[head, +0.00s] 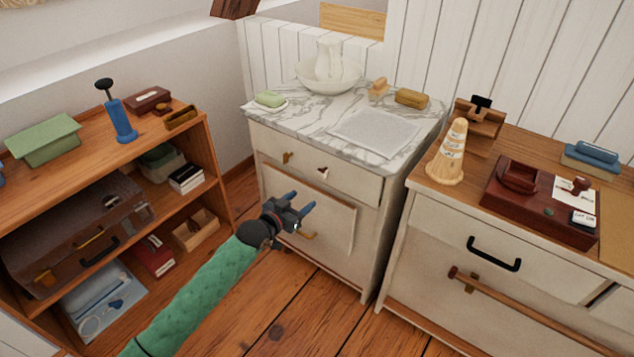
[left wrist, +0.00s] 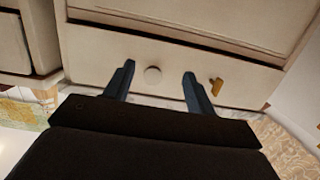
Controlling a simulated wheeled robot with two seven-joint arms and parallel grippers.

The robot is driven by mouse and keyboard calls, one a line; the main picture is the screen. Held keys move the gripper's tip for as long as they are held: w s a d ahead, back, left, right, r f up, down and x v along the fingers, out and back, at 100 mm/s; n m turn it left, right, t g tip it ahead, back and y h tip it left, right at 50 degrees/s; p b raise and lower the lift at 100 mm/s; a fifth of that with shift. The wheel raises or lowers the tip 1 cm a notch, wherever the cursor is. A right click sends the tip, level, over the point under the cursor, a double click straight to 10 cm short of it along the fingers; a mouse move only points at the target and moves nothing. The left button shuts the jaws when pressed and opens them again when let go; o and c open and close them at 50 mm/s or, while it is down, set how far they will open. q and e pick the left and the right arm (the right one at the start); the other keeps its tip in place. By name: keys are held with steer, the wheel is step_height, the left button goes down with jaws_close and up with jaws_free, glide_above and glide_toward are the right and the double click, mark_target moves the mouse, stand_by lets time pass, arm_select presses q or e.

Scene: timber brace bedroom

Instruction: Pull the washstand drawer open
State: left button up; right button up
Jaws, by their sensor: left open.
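The washstand (head: 370,215) is a cream cabinet with a marble top. Its drawer (head: 345,183) looks closed, flush under the top; its front also shows in the left wrist view (left wrist: 100,55). My left gripper (head: 302,201) is open and empty, in front of the washstand, apart from the knob.
A lower door (head: 310,215) with a brass handle sits below the drawer. A pitcher and basin (head: 329,72), soaps and a folded cloth (head: 375,133) are on top. A shelf unit (head: 205,150) stands left, a dresser (head: 425,225) right. The floor in front is clear.

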mark_target(319, 176)
arm_select(q)
steer(key=shift+t+h, duration=0.7)
steer(key=w+d+r, duration=0.1)
steer(key=w, duration=0.1)
steer(key=w+d+r, duration=0.1)
steer(key=w+d, duration=0.1)
steer(key=w+d+r, duration=0.1)
steer(key=w+d, duration=0.1)
steer(key=shift+w+r, duration=0.1)
steer(key=shift+w, duration=0.15)
arm_select(e)
steer(key=w+r, duration=0.1)
steer(key=w+r+t, duration=0.1)
steer(key=r, duration=0.1)
steer(key=shift+a, duration=0.2)
arm_select(q)
jaws_close()
